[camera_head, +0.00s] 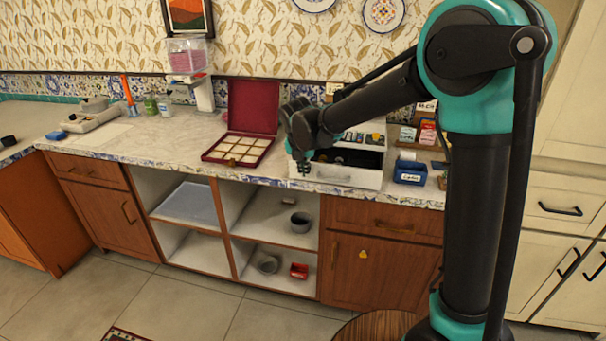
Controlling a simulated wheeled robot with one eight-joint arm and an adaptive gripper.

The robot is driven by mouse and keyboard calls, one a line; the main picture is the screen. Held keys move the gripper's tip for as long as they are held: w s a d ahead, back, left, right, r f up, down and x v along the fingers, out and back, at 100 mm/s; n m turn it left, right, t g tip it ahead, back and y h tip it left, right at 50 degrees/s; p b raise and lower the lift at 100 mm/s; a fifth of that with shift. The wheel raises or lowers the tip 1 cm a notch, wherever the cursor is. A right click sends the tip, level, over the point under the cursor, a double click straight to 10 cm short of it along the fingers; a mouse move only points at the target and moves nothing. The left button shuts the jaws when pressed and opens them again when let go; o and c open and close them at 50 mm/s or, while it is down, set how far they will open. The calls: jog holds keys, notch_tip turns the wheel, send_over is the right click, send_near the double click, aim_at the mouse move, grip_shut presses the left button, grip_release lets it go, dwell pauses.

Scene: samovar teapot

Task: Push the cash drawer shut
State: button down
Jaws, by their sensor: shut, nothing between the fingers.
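The cash drawer (345,176) is a white-fronted box drawer on the counter at the right of centre. It stands open, with its dark inside showing behind the front panel. The white register body with small items on it stands behind the drawer, partly hidden by my arm. My gripper (303,170) is shut and empty, pointing down at the left end of the drawer front. It overlaps the drawer's left front corner in the picture; I cannot tell whether it touches it.
An open dark red box (241,150) with pale compartments stands just left of my gripper. A blue labelled container (410,173) stands right of the drawer. Small boxes (427,132) stand behind it. The counter (150,146) farther left is mostly clear. Open shelves are below.

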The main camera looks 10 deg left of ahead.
jog(key=w, duration=1.3)
jog(key=shift+w+d, duration=0.15)
jog(key=shift+d, duration=0.1)
